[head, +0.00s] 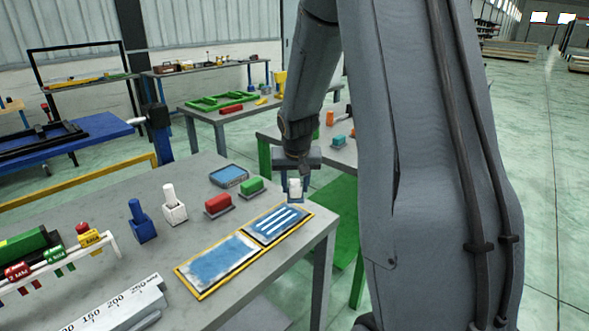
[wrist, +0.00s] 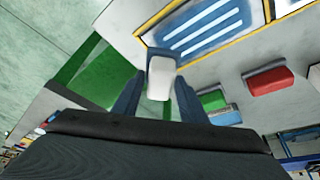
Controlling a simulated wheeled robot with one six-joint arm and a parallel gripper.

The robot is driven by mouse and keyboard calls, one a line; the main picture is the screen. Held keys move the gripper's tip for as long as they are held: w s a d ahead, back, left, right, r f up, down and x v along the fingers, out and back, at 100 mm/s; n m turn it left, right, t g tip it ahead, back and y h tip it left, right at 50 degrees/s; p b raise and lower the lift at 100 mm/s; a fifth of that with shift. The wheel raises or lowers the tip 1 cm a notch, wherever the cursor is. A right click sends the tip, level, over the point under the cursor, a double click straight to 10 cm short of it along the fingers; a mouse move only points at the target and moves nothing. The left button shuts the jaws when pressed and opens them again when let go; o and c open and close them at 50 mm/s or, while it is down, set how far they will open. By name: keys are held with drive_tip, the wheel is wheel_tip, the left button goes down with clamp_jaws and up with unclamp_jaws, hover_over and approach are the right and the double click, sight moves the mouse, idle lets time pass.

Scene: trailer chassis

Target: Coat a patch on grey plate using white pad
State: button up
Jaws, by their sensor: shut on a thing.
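My gripper (head: 295,182) is shut on the white pad (head: 295,189), above the far right end of the table. In the wrist view the white pad (wrist: 161,66) sits between the two blue fingers of my gripper (wrist: 160,90). It overlaps the near edge of a yellow-framed plate with white stripes on blue (wrist: 200,28); I cannot tell whether it touches. In the head view this striped plate (head: 277,223) lies just below and left of the pad. A second yellow-framed plate with a grey border (head: 185,270) and a wide blue patch (head: 220,263) lies beside it.
A red block (head: 218,203) and a green block (head: 252,186) stand behind the plates. A blue-filled tray (head: 229,176), a white handled tool (head: 174,207) and a blue one (head: 142,222) stand further back. A white ruler block (head: 115,305) lies at the front left.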

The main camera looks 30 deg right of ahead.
drive_tip(key=shift+r+p, duration=1.05)
drive_tip(key=shift+r, duration=0.7)
